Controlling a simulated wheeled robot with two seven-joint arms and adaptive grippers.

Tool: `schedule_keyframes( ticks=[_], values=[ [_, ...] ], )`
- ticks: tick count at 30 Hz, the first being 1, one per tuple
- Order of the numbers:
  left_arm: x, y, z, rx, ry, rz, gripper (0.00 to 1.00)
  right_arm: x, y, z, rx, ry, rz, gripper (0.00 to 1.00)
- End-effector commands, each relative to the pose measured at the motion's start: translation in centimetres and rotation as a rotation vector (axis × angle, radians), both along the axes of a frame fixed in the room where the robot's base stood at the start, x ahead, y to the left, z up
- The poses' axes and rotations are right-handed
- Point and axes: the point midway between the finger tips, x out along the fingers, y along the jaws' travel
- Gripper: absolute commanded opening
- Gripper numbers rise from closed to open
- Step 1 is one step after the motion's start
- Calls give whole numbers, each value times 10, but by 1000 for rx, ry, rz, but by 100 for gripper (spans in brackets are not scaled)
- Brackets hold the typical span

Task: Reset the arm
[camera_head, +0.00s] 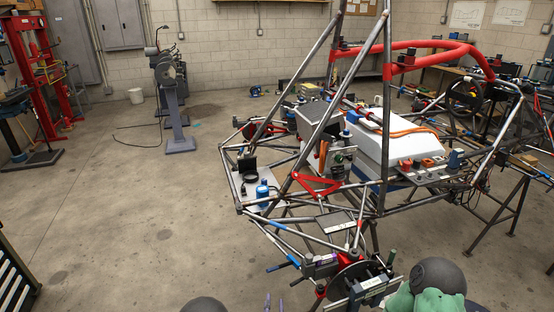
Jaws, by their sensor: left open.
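My left gripper (274,301) shows only as two thin fingertips at the bottom edge, left of the picture's middle. The tips stand apart with bare floor between them, so it is open and nothing shows between them. The rest of it is cut off by the frame. A dark rounded part of my left arm shows at the bottom edge to its left. A dark and green part, which seems to be my right arm, shows at the bottom right. My right gripper is not visible.
A steel tube chassis (282,222) with red padding fills the middle and right. A brake disc (352,283) and clamps sit at its near corner, right of my left gripper. A grey pedestal machine (175,118) and red press (47,75) stand behind. The left floor is largely clear.

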Motion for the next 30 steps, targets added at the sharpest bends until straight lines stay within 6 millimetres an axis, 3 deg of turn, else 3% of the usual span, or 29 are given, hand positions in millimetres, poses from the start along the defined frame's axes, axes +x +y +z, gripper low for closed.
schedule_keyframes(
  ticks=[3, 7, 11, 13, 17, 22, 26, 30],
  values=[
    [5, 16, -28, 78, 227, -41, 46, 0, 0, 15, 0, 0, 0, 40],
    [-11, 33, -63, 160, 488, -122, 46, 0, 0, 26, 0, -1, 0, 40],
    [-47, 49, -90, 222, 735, -231, 46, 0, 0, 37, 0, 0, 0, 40],
    [-74, 57, -100, 248, 864, -300, 46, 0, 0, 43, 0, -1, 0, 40],
    [-134, 69, -107, 276, 1086, -450, 46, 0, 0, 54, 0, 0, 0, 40],
    [-205, 78, -99, 281, 1289, -629, 46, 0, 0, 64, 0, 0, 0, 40],
    [-237, 80, -92, 275, 1367, -714, 46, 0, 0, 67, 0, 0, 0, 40],
    [-249, 81, -90, 273, 1391, -746, 46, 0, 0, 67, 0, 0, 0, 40]
  ],
)
